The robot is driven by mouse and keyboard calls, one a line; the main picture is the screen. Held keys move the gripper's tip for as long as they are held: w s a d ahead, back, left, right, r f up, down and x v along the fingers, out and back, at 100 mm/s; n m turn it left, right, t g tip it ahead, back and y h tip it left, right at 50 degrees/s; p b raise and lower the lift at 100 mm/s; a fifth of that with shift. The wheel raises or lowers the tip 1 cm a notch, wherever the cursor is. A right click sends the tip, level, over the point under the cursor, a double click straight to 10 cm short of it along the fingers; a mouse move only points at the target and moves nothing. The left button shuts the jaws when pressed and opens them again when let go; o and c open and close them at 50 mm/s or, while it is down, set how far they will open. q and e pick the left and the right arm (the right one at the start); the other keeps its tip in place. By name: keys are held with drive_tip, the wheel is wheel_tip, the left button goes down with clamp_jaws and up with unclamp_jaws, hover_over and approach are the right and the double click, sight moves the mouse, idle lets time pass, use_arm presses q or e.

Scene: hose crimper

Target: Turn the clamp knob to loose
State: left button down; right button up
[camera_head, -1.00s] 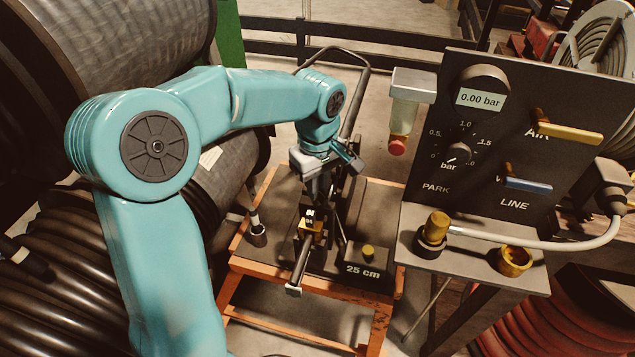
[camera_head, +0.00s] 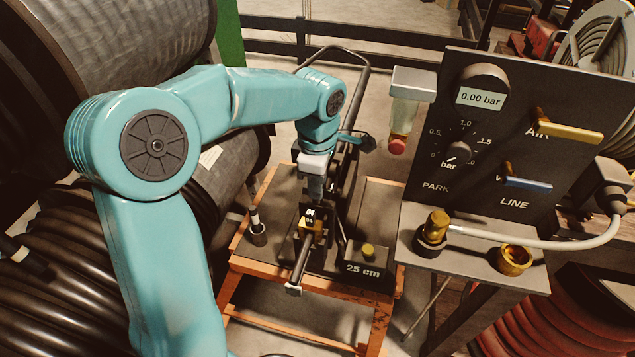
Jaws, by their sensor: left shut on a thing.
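My left gripper (camera_head: 314,186) points down at the back of the crimper (camera_head: 311,228) on the orange-framed bench. It is shut on the clamp knob, which the fingers and wrist hide. I cannot make out the knob's loose or tight marking. The crimper has a dark body with a brass-coloured block and a bar that reaches toward the front. My right gripper is not in view.
A block marked 25 cm (camera_head: 367,266) stands to the right of the crimper. A dark panel (camera_head: 480,130) with an AIR lever, a LINE lever and a 0.00 bar readout rises at the right. Black hose coils (camera_head: 60,300) fill the left.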

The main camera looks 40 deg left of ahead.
use_arm(q)
drive_tip(key=shift+r, duration=0.15)
idle(0.3)
drive_tip(key=c, duration=1.1)
unclamp_jaws()
wheel_tip(320, 180, up, 16)
drive_tip(key=p, duration=0.3)
drive_tip(key=shift+r+p, duration=0.15)
drive_tip(key=shift+p, duration=0.2)
drive_tip(key=shift+s, duration=0.1)
